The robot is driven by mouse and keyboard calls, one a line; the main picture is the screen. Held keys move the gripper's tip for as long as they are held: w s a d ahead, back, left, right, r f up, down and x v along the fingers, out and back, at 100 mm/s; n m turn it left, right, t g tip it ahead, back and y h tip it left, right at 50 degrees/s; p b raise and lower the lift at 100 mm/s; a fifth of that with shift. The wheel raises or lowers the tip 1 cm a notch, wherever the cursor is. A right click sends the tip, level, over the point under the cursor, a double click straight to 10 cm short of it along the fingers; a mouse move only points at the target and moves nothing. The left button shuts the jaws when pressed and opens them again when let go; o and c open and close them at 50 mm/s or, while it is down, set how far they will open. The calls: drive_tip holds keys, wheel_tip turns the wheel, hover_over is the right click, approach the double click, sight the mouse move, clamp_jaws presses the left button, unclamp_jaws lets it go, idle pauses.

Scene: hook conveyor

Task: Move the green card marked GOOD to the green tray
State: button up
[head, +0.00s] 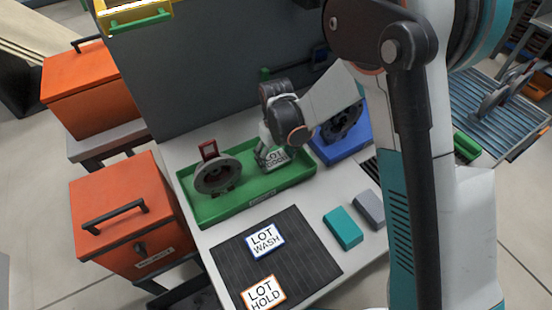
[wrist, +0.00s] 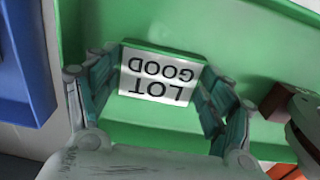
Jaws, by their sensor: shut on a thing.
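The green card marked LOT GOOD (wrist: 160,75) is between the fingers of my gripper (wrist: 158,95) in the wrist view, its text upside down there. My gripper is shut on the card. In the head view the card (head: 273,157) is at the right part of the green tray (head: 240,203), tilted, with my gripper (head: 268,150) over it. The green tray (wrist: 255,40) fills the background around the card in the wrist view. I cannot tell whether the card touches the tray floor.
A grey wheel-like part on a red stand (head: 217,175) stands in the tray's left half. A blue tray (head: 335,150) with a dark part adjoins on the right. A black mat (head: 300,255) in front holds the LOT WASH card (head: 264,241) and LOT HOLD card (head: 263,293). Teal (head: 343,228) and grey (head: 369,208) blocks lie to the right.

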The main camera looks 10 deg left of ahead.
sight(276, 160)
drive_tip(key=shift+f, duration=0.1)
drive_tip(key=o, duration=0.9)
drive_tip(key=shift+f, duration=0.1)
wheel_tip(276, 160, up, 12)
drive_tip(key=p, duration=0.3)
drive_tip(key=shift+p, duration=0.3)
